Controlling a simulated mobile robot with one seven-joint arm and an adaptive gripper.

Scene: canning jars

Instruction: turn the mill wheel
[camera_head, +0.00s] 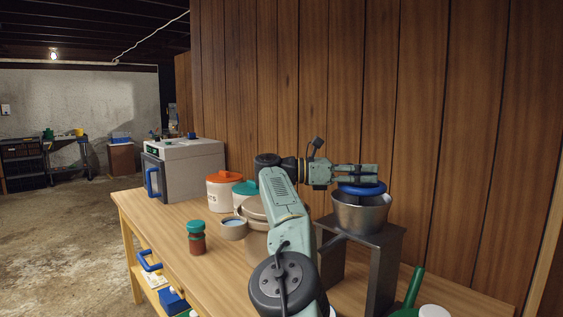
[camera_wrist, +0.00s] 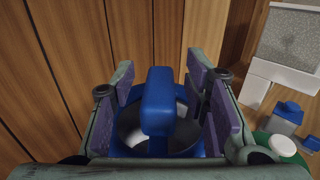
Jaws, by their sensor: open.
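The mill wheel is a blue ring (camera_head: 362,188) on top of a metal bowl-shaped mill (camera_head: 360,214), which stands on a dark metal stand (camera_head: 384,262). In the wrist view the blue wheel (camera_wrist: 180,134) lies beneath my gripper, and its raised blue bar (camera_wrist: 158,98) stands between the two fingers. My gripper (camera_head: 372,173) is open, just above the wheel in the head view. The purple-padded fingers (camera_wrist: 160,76) are on either side of the bar, with gaps visible beside it. Part of the wheel is hidden by the fingers.
A green handle (camera_head: 414,287) rises right of the stand. The panelled wall (camera_head: 440,120) is close behind.

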